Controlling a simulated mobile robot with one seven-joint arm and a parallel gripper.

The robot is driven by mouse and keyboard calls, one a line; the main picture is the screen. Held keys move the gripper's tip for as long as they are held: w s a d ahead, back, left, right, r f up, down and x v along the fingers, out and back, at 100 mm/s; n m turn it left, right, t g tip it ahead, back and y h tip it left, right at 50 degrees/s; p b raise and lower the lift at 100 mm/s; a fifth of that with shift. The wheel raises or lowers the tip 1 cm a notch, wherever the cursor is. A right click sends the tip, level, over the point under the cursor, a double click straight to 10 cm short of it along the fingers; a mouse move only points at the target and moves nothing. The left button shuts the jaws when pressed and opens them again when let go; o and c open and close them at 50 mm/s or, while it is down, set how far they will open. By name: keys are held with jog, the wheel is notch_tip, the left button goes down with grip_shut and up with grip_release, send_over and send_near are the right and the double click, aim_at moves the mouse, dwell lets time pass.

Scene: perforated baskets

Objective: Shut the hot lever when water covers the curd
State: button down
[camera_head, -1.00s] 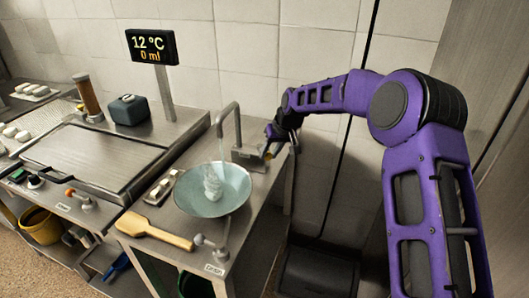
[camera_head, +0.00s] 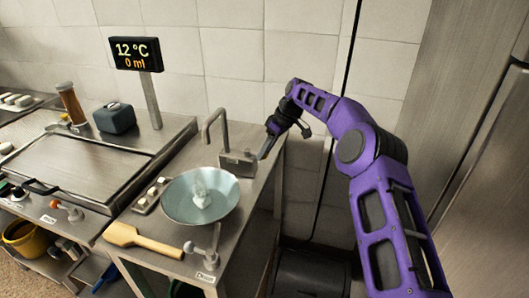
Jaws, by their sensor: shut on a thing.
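A pale blue bowl (camera_head: 183,208) stands on the steel counter with the white curd (camera_head: 202,193) in its middle. The curd's top shows plainly; I cannot make out a water level around it. A bent metal spout (camera_head: 213,113) rises behind the bowl, and I see no clear stream from it. The tap block (camera_head: 237,162) sits at the spout's foot. My gripper (camera_head: 266,151) is at the right end of this block, shut on a small lever there. The fingers mostly hide the lever, and I cannot read a hot mark on it.
A display (camera_head: 136,54) reads 12 °C and 0 ml. A wooden paddle (camera_head: 145,242) lies at the front left of the counter, near a drain valve (camera_head: 207,253). A small switch panel (camera_head: 152,195) lies left of the bowl. A tiled wall is close behind.

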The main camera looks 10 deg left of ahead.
jog(key=shift+w, duration=0.1)
dwell(0.3)
jog(key=c, duration=0.5)
grip_release()
jog(key=shift+c, duration=0.2)
jog(key=v, duration=1.2)
jog(key=shift+w+a, duration=0.1)
